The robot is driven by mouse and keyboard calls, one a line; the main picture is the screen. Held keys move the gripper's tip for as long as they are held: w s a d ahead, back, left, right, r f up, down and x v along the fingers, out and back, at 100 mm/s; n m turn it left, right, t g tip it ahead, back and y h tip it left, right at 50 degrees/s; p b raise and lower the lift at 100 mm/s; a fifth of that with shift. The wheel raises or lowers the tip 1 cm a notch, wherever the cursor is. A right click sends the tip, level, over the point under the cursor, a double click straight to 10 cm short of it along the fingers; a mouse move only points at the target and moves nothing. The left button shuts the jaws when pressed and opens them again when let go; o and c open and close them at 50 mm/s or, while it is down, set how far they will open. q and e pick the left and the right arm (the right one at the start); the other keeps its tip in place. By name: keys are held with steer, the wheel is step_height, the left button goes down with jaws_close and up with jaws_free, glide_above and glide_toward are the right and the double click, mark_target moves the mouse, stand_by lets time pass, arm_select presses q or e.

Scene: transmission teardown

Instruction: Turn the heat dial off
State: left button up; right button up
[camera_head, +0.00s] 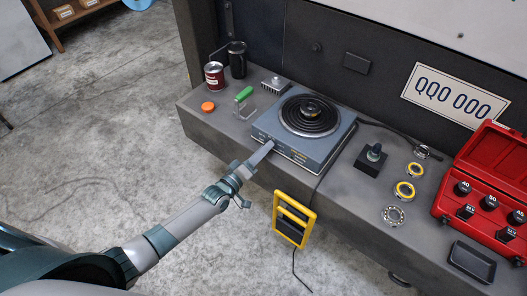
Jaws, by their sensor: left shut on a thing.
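A blue-grey hot plate (325,143) stands on the bench with a black coil burner (291,122) on top. A small dark metal part (311,110) sits at the middle of the coil. My left gripper (268,147) reaches up from the lower left and its tips meet the front face of the hot plate, near its left part. It is shut on the heat dial there. The dial itself is hidden behind the fingers, so its setting cannot be seen. My right gripper is not in view.
Left of the hot plate are a green-handled tool (244,94), a red can (214,76), a black cup (237,60) and an orange knob (208,106). Right are a black block (370,162), bearing rings (404,190) and a red socket case (482,160). A yellow frame (294,217) hangs at the bench front.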

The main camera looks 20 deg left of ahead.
arm_select(q)
steer(key=shift+f+n, duration=0.1)
steer(key=shift+n, duration=0.2)
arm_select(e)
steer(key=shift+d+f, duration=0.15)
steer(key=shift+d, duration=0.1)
arm_select(q)
steer(key=o, duration=1)
steer(key=shift+o, duration=0.2)
steer(key=shift+s, duration=0.1)
steer(key=b+v, duration=0.1)
steer(key=v, duration=1.6)
steer(key=shift+s+b, duration=0.15)
steer(key=shift+b, duration=0.25)
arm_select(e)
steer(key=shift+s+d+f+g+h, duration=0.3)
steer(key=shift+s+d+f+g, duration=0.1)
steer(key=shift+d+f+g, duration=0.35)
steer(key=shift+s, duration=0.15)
